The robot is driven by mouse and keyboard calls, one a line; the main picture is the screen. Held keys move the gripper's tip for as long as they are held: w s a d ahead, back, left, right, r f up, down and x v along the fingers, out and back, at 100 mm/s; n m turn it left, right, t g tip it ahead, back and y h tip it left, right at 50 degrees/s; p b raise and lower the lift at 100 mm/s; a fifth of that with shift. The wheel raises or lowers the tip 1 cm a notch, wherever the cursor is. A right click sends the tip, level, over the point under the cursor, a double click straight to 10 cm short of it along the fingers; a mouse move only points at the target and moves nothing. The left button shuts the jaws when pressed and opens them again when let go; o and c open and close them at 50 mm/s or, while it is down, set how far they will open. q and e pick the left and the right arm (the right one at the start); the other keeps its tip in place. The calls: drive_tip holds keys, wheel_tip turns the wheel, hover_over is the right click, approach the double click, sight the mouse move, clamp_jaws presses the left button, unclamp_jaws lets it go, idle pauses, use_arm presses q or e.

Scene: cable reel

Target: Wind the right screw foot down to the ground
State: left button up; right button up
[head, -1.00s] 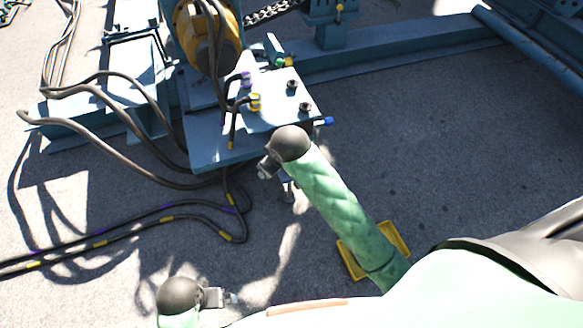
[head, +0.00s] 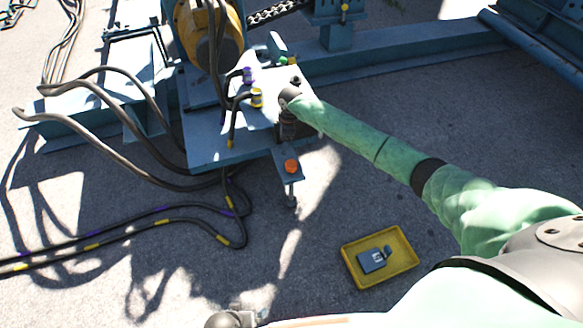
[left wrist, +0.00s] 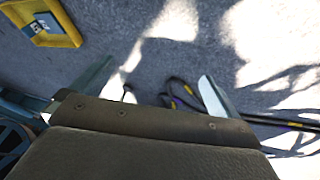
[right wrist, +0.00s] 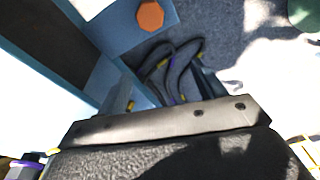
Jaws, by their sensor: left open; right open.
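The screw foot has an orange hexagonal head (head: 291,166) on a small blue bracket (head: 285,152) at the front right corner of the blue frame. Its foot (head: 291,201) shows below the bracket; whether it touches the ground is unclear. The orange head also shows at the top of the right wrist view (right wrist: 150,15). My right gripper (head: 287,128) is above the frame's corner, just behind the orange head and apart from it. It is open and empty, partly hidden by its own arm. My left gripper (left wrist: 155,90) is open and empty over the ground.
A yellow tray (head: 350,268) with a grey device (head: 372,260) lies on the ground at front right. Cables (head: 150,221) run across the ground at left. Capped fittings (head: 256,98) and hoses stand on the frame's plate (head: 205,135). Ground between bracket and tray is clear.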

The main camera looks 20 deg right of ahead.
sight(292, 163)
drive_tip(key=d+f+n+g+y, duration=0.1)
drive_tip(key=d+f+n+y, duration=0.1)
drive_tip(key=d+f+n, duration=0.35)
use_arm(q)
drive_tip(key=shift+w+d+f+n+t+h, duration=0.2)
drive_tip(key=shift+w+d+f+t, duration=0.3)
drive_tip(key=shift+w+f+t, duration=0.35)
drive_tip(key=shift+w+d+f+n+t+h, duration=0.1)
drive_tip(key=shift+w+d+f+t+h, duration=0.35)
drive_tip(key=shift+t, duration=0.6)
use_arm(e)
drive_tip(key=shift+n+y, duration=0.3)
drive_tip(key=shift+n, duration=0.15)
drive_tip(key=shift+d+f+x, duration=0.1)
drive_tip(key=shift+d+x, duration=0.05)
drive_tip(key=shift+x, duration=1.45)
drive_tip(key=shift+d+f+x, duration=0.1)
drive_tip(key=shift+d+x, duration=0.1)
drive_tip(key=shift+x, duration=1.45)
drive_tip(key=shift+d+f+x, duration=0.1)
drive_tip(key=shift+d+x, duration=0.05)
drive_tip(key=shift+x, duration=1.45)
use_arm(q)
drive_tip(key=shift+w+f, duration=0.15)
use_arm(e)
drive_tip(key=shift+w, duration=0.2)
drive_tip(key=shift+c, duration=0.4)
drive_tip(key=c, duration=0.9)
